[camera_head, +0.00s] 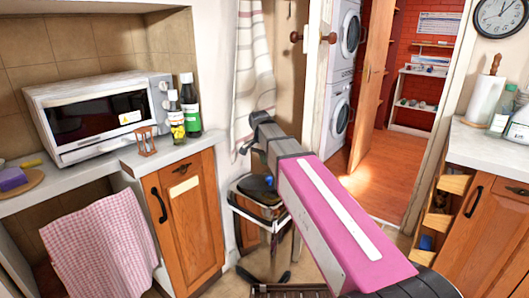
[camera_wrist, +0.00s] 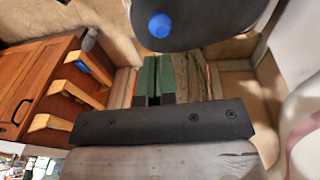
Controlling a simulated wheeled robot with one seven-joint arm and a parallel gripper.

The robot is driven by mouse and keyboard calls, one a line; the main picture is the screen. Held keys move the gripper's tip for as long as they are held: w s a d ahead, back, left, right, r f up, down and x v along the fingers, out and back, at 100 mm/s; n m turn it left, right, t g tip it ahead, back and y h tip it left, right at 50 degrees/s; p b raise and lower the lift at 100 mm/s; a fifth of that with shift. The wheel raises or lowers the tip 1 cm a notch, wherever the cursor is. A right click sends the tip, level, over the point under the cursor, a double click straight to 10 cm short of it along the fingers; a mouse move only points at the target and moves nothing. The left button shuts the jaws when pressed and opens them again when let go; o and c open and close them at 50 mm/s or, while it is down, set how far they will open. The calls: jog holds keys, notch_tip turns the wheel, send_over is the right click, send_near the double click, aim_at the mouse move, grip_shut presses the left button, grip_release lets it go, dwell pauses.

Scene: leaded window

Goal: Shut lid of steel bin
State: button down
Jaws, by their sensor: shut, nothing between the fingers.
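A steel bin (camera_head: 265,212) with a bright metal rim stands between the orange-brown cabinet and the door in the head view, partly behind my pink arm. A dark rounded piece (camera_head: 257,187) shows at its top. Whether that is the lid, and how far it is open, I cannot tell. The bin is not clearly identifiable there.
A microwave (camera_head: 95,115) and bottles (camera_head: 188,105) stand on the left counter above a cabinet (camera_head: 190,215). Open drawers (camera_head: 440,205) jut out on the right. They also show at left in the wrist view (camera_wrist: 75,90). A doorway with wooden floor (camera_head: 375,190) lies behind.

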send_over(273, 186)
jog(key=w+a, duration=0.2)
jog(key=shift+s+a+f, duration=0.1)
jog(key=shift+f, duration=1.4)
jog(key=shift+s+a+f, duration=0.1)
jog(key=shift+f, duration=1.35)
jog(key=shift+t+y, duration=0.3)
jog(key=shift+y, duration=0.1)
jog(key=f, duration=0.1)
jog(key=s+d+f, duration=0.1)
jog(key=f, duration=0.1)
jog(key=d+f, duration=0.1)
jog(key=shift+s+f, duration=0.25)
jog(key=shift+f, duration=0.05)
jog(key=shift+s+d+f, duration=0.1)
jog(key=shift+d+f, duration=0.05)
jog(key=shift+f, duration=0.3)
